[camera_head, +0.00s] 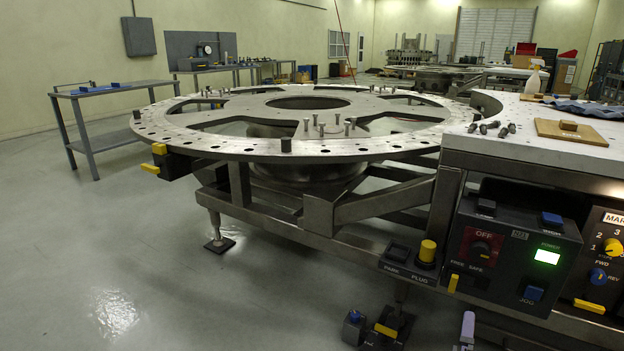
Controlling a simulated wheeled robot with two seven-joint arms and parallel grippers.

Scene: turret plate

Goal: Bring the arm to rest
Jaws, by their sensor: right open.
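Of my right gripper (467,330), only a pale lavender tip shows at the bottom edge, right of centre, below the control panel; the rest of that arm is out of frame. It is open, and I see nothing held in it. It appears apart from the turret plate and the bench. My left gripper is not in view. The large round turret plate (215,141) lies level on its steel frame, with several pins standing on it.
A control panel (512,257) with knobs and a lit green display fronts the bench (520,142) at right. A park and plug box (409,262) juts out left of it. Pedals (393,326) stand on the floor below. The floor (120,250) at left is clear.

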